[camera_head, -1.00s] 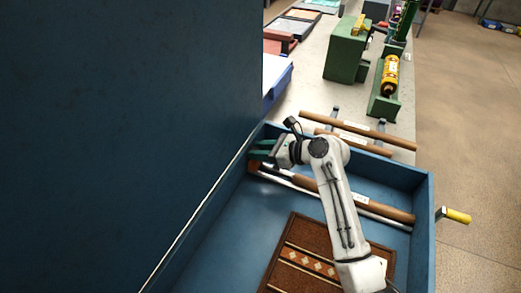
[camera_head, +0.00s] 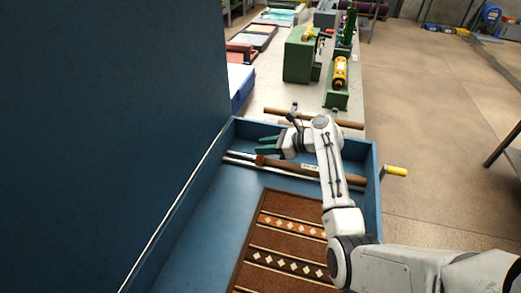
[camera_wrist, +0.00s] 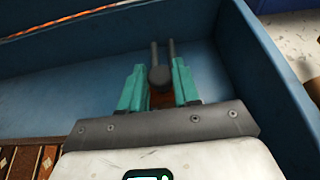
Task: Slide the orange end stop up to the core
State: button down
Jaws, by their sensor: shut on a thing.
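The core (camera_head: 299,165) is a brown roller with a pale label, lying on thin metal rods (camera_head: 238,157) across the far end of the blue tray. My gripper (camera_head: 267,147) has teal fingers and is at the core's left end in the head view. An orange-brown piece, apparently the end stop (camera_head: 259,160), shows just below the fingers, close to or against the core; I cannot tell if a gap is left. In the wrist view, my gripper (camera_wrist: 159,72) is shut on the orange end stop (camera_wrist: 160,101), mostly hidden behind a dark round knob (camera_wrist: 160,77).
The blue tray (camera_head: 190,225) has raised walls and a tall blue panel (camera_head: 110,100) on its left. A patterned brown rug (camera_head: 285,235) lies inside. A yellow-handled crank (camera_head: 396,171) sticks out on the right. More brown rollers (camera_head: 290,114) lie beyond the tray.

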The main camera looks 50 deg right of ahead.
jog(key=shift+f, duration=0.1)
jog(key=c, duration=0.9)
grip_release()
jog(key=shift+o, duration=0.2)
jog(key=shift+s+d+r+p, duration=0.2)
jog(key=shift+s+r+p, duration=0.3)
jog(key=shift+p, duration=0.25)
jog(key=p+v, duration=0.1)
jog(key=v, duration=0.2)
jog(key=p+v, duration=0.2)
jog(key=v, duration=0.1)
jog(key=p+v, duration=0.2)
jog(key=v, duration=0.1)
jog(key=shift+s+d+f, duration=0.15)
jog(key=shift+s, duration=0.15)
